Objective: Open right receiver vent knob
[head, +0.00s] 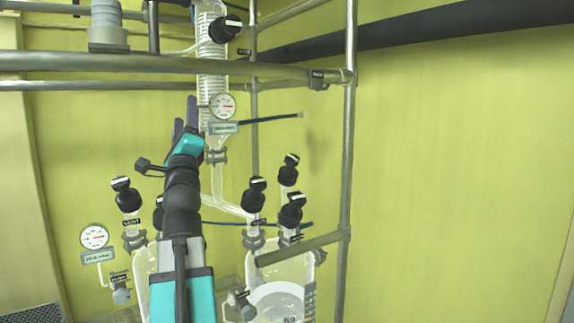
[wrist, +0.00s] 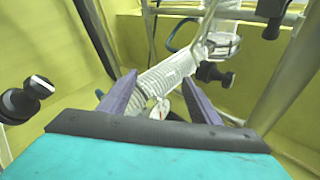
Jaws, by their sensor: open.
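The right receiver (head: 281,272) is a clear glass vessel at the lower middle of the head view. Black knobs with white marks stand above it. The front-left one (head: 255,192) has a small label below it that looks like VENT, but is hard to read. My gripper (head: 185,112) points up, well above and left of these knobs, in front of the glass column. In the wrist view its purple fingers (wrist: 158,80) are spread, with nothing held between them. I cannot tell which wrist-view knob, if any, is the right vent knob.
The coiled glass column (head: 213,70) and a pressure gauge (head: 223,106) are close to my gripper. A metal frame post (head: 349,150) and a low crossbar (head: 300,247) border the right receiver. Another black knob (head: 126,195) labelled VENT stands at left.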

